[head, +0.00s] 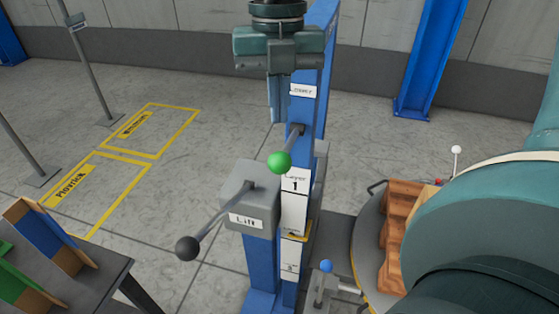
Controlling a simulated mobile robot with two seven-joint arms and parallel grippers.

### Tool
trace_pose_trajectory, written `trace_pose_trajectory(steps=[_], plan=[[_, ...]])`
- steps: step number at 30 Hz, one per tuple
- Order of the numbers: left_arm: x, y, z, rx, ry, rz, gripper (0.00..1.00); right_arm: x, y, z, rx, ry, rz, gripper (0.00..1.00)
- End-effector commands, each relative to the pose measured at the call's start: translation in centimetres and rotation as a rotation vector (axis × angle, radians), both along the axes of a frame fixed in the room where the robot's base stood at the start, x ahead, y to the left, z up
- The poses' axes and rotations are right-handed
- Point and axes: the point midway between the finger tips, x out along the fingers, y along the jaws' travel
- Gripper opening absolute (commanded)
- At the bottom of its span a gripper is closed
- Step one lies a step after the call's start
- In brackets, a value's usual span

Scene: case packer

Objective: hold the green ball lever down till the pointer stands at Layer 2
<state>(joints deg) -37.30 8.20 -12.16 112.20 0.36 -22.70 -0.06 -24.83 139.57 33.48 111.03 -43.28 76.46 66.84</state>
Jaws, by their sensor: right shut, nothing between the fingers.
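The green ball (280,162) is on the end of a short dark lever that comes out of the blue post (313,110), below a label reading "Lower". My right gripper (278,119) points down above the green ball, shut and empty, with a gap between fingertips and ball. A white scale (294,212) on the post shows "Layer 1" near the top and a 3 lower down. A yellow pointer (299,237) stands between them. I cannot read a Layer 2 mark. My left gripper is not in view.
A grey box labelled "Lift" (246,221) with a black ball lever (187,248) stands just left of the scale. Yellow-marked floor lies left.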

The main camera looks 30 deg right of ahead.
Motion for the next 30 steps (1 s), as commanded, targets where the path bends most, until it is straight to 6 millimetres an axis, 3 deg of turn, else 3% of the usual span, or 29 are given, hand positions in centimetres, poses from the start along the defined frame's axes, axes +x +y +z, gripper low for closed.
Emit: trace_pose_trajectory(steps=[15, 30], plan=[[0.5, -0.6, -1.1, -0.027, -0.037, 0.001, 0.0, -0.5, 0.3, -6.0, 0.003, 0.001, -0.001, 0.0], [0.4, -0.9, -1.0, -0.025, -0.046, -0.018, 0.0, -0.6, 0.3, -6.7, 0.002, -0.001, -0.001, 0.0]])
